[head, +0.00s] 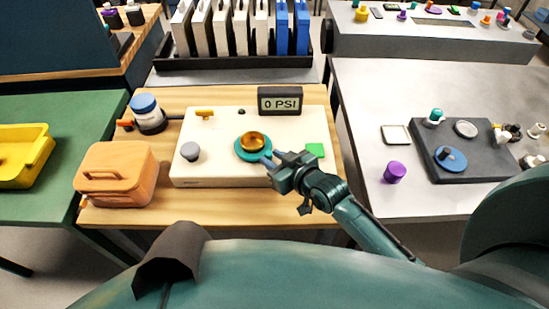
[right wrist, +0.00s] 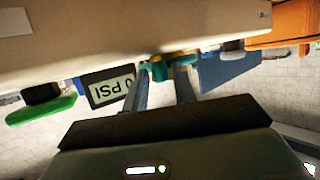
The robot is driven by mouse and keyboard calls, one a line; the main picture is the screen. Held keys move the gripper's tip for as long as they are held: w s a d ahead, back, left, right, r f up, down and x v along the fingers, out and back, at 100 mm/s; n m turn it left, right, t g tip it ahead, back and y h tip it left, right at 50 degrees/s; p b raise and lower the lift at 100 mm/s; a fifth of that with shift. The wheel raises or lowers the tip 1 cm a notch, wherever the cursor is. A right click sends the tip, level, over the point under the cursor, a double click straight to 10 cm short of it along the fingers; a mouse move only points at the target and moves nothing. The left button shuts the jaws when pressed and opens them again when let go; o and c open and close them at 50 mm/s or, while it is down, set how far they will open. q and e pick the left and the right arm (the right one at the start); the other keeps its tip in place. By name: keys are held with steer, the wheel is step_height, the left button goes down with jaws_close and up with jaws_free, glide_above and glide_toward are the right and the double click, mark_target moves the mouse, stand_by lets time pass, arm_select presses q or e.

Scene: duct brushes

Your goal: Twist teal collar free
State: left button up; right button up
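The teal collar (head: 240,156) sits around a round brass fitting (head: 254,138) on the cream panel (head: 215,125). My right gripper (head: 268,159) reaches in from the right, with its fingertips at the collar's lower right edge. In the right wrist view the two fingers (right wrist: 163,80) stand apart, and the teal collar (right wrist: 158,72) shows at and between their tips. I cannot tell whether either fingertip touches it. Part of the collar's near right side is hidden by the fingers. My left gripper is not in view.
A gauge reading 0 PSI (head: 280,100) stands behind the panel. A green pad (head: 315,150) and a grey knob (head: 190,151) flank the collar. An orange case (head: 117,174) and a blue-lidded jar (head: 148,115) are at left. The right-hand table holds a purple cylinder (head: 395,172).

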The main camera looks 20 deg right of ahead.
jaws_close()
steer(key=shift+w+d+n+g+y+b, duration=0.3)
steer(key=shift+d+n+y+b, duration=0.15)
steer(key=shift+n+y, duration=0.35)
steer(key=shift+o, duration=1.6)
jaws_free()
steer(key=shift+s, duration=0.1)
